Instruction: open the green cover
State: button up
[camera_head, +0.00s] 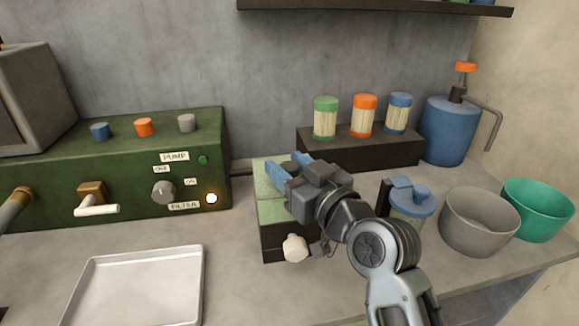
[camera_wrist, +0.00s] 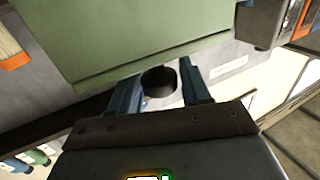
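The green cover (camera_head: 270,209) is the pale green top of a dark box (camera_head: 288,238) in the middle of the counter. It looks shut. My gripper (camera_head: 288,167) is over the box and hides part of the cover. In the wrist view the cover (camera_wrist: 130,40) fills the upper middle, just beyond the fingers. My gripper (camera_wrist: 158,92) has its two blue fingers apart. A dark round thing (camera_wrist: 159,79) shows between them; I cannot tell whether it is touched or what it belongs to.
A white knob (camera_head: 295,247) is at the box's front. A green pump panel (camera_head: 130,175) stands left, a metal tray (camera_head: 140,285) front left. A blue-lidded jar (camera_head: 411,203), grey bowl (camera_head: 479,225) and teal bowl (camera_head: 539,212) are right. A dark stand (camera_head: 365,155) with jars is behind.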

grip_shut()
jog(key=shift+r, duration=0.1)
dwell(0.3)
